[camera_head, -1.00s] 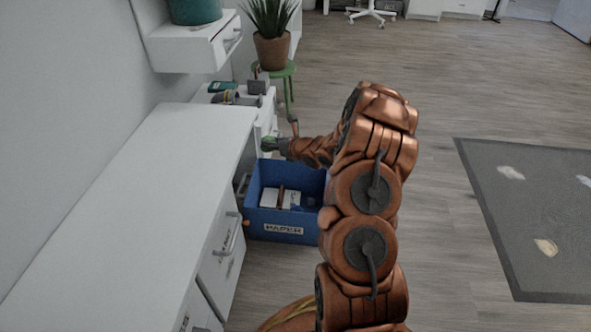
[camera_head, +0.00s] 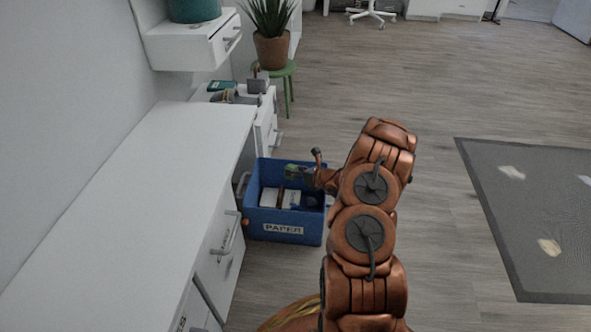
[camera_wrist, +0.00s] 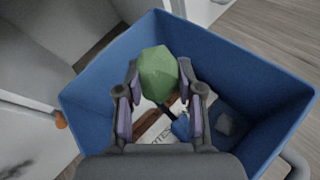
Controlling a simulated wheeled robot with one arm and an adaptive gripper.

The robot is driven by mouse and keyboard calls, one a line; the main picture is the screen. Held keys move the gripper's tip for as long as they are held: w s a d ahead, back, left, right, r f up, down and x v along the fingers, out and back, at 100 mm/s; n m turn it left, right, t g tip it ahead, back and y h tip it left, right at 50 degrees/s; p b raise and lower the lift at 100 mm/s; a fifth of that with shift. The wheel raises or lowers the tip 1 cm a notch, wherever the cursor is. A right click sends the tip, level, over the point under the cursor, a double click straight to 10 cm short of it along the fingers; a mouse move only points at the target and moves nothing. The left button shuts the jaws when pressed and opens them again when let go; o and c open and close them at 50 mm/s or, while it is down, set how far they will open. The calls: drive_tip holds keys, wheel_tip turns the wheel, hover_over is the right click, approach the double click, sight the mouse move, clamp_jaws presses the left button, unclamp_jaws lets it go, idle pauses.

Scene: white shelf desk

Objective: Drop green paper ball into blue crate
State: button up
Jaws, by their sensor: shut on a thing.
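The blue crate (camera_head: 284,223), with a PAPER label on its front, stands on the floor beside the white desk. My gripper (camera_head: 296,171) is over the crate's opening in the head view. In the wrist view my gripper (camera_wrist: 159,88) is shut on the green paper ball (camera_wrist: 158,72), which sits between the fingertips. The crate's walls (camera_wrist: 252,75) surround the ball in that view. White papers and a brown item lie inside the crate, partly hidden by my gripper. The exact height of the ball above them is hard to tell.
The white desk (camera_head: 130,190) runs along the left, close to the crate. A low white drawer unit (camera_head: 264,128) with small items and a potted plant (camera_head: 270,35) on a green stool are behind. A grey mat (camera_head: 530,215) lies right; open floor lies between.

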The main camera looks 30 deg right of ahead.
drive_tip(key=shift+f+b, duration=0.65)
drive_tip(key=shift+f, duration=1.2)
drive_tip(key=o, duration=0.9)
drive_tip(key=v, duration=1.2)
